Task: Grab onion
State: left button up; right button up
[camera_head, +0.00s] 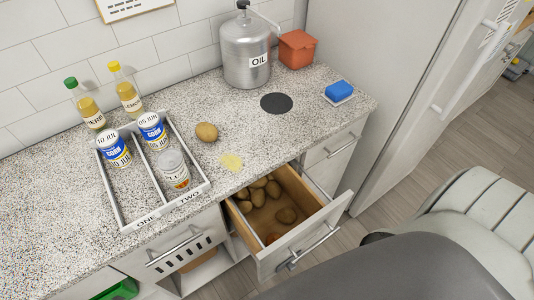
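An open drawer (340,211) under the counter holds several brown potato-like items (286,215), most of them toward its back. A small orange-brown item (272,238) lies near the drawer's front left corner, partly hidden by the wall; it may be an onion, but it is too small to be sure. One more round brown item (206,132), which looks like a potato, sits on the counter. Neither of my grippers is in view.
An OIL canister (246,52), red-orange box (297,48) and blue sponge (339,90) stand farther right. Counter left is clear.

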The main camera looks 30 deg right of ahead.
aim_at(274, 241)
jog(key=z, duration=1.55)
